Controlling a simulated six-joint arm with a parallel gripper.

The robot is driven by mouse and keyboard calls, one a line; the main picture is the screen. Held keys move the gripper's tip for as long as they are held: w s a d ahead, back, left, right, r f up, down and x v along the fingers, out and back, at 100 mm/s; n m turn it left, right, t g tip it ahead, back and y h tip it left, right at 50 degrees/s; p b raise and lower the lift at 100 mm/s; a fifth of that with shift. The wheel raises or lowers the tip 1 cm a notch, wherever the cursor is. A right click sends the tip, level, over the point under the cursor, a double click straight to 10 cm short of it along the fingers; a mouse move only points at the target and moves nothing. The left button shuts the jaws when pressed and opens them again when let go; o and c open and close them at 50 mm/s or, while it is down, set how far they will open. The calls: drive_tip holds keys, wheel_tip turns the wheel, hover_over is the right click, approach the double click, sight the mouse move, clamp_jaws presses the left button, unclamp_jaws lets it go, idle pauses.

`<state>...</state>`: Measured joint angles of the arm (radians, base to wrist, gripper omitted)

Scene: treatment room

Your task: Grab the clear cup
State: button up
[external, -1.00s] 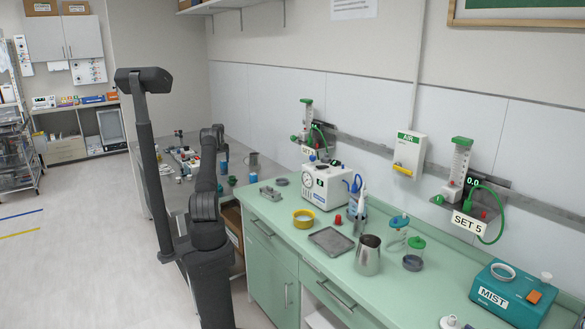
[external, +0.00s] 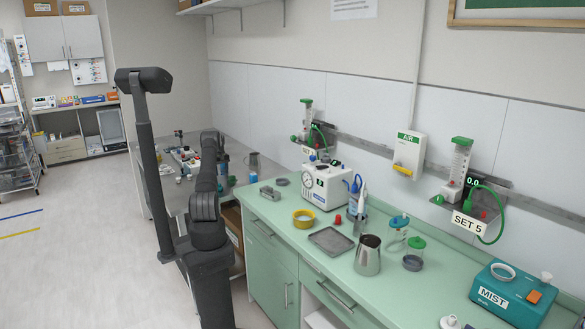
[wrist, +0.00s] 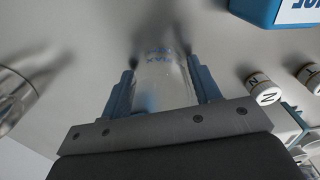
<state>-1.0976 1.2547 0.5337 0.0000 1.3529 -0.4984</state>
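The clear cup (wrist: 160,75) is see-through with blue print that seems to read MAX. In the wrist view it stands between the two blue fingers of my gripper (wrist: 160,68). The fingers are well apart, one on each side of the cup, close to its walls. I cannot make out firm contact. In the external view my gripper (external: 223,163) is small and low over the grey counter at the back, partly hidden by my arm. I cannot make out the clear cup there.
A shiny cylindrical vessel (wrist: 14,95) is at the left of the wrist view. A blue box (wrist: 262,10) and small white-capped containers (wrist: 263,88) are at the right.

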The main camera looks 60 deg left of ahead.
drive_tip(key=c, duration=0.5)
drive_tip(key=shift+c, duration=0.2)
drive_tip(key=shift+r, duration=0.1)
